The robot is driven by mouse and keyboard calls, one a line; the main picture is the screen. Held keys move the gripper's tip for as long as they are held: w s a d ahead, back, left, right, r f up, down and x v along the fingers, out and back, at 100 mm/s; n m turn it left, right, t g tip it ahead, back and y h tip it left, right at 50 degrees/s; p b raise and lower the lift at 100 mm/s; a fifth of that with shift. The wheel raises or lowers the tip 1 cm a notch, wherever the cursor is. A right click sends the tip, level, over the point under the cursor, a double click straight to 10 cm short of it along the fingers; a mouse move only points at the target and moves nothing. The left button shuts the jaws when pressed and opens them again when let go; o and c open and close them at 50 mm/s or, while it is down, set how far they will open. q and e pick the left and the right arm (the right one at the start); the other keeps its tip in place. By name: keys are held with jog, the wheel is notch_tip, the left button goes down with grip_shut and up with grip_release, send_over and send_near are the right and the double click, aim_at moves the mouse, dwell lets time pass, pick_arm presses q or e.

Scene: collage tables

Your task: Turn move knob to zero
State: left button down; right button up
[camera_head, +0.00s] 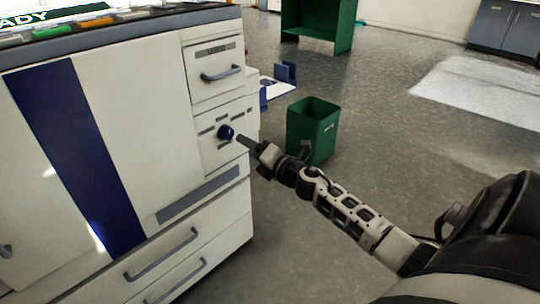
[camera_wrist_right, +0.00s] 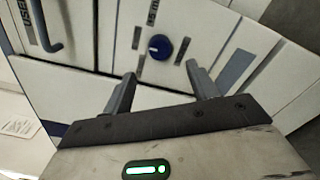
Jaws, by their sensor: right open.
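The blue round knob (camera_head: 226,132) sits on a white front panel of the big machine, with short grey label strips around it. My right gripper (camera_head: 248,143) is close to the knob, reaching in from the right. In the right wrist view its two fingers (camera_wrist_right: 160,82) are apart and empty, and the knob appears beyond the gap between them, apart from both. My left gripper is in neither view.
The white machine (camera_head: 130,120) has a drawer handle (camera_head: 222,73) above the knob and long drawer handles (camera_head: 160,255) below. A green bin (camera_head: 313,128) stands on the floor behind my right forearm. Open grey floor lies to the right.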

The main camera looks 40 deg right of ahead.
jog(key=s, duration=0.7)
jog(key=shift+s+d+p, duration=0.2)
jog(key=shift+d+p, duration=0.1)
jog(key=shift+p, duration=0.05)
